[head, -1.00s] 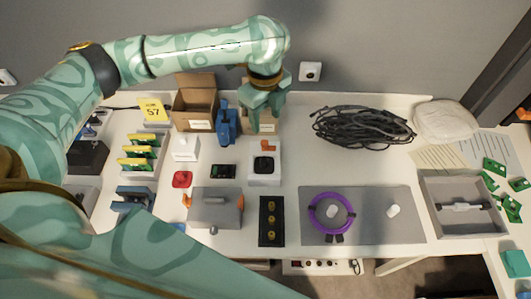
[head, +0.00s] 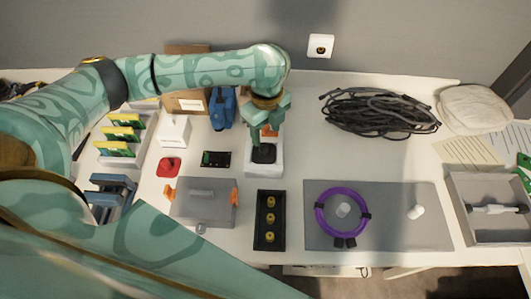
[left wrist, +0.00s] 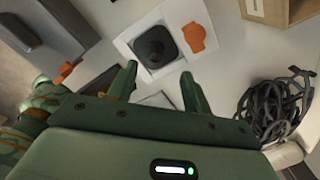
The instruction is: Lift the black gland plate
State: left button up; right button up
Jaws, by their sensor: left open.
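The black gland plate (head: 270,220) lies flat on the table in the head view. It is a dark rectangle with three brass fittings in a row. In the left wrist view a dark strip (left wrist: 98,84) left of the fingers appears to be part of it, mostly hidden by my gripper. My left gripper (head: 264,138) is open and empty over a white tray (head: 263,170) holding a black square part (head: 264,153), beyond the plate. In the left wrist view my open fingers (left wrist: 159,72) point toward this tray. My right gripper is not in view.
A grey box (head: 203,205) with orange latches stands left of the plate. A grey mat (head: 380,235) with a purple ring (head: 342,212) lies to the right. A black cable coil (head: 380,112) lies behind. The table between coil and mat is clear.

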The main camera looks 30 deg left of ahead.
aim_at(264, 145)
pick_arm(q)
jog(key=f+b, duration=0.2)
jog(key=f, duration=0.1)
jog(key=f+b, duration=0.1)
jog(key=f, duration=0.1)
jog(key=shift+s+a+f, duration=0.2)
jog(key=shift+s, duration=0.15)
jog(key=shift+f, duration=0.2)
jog(key=shift+r, duration=0.15)
grip_shut()
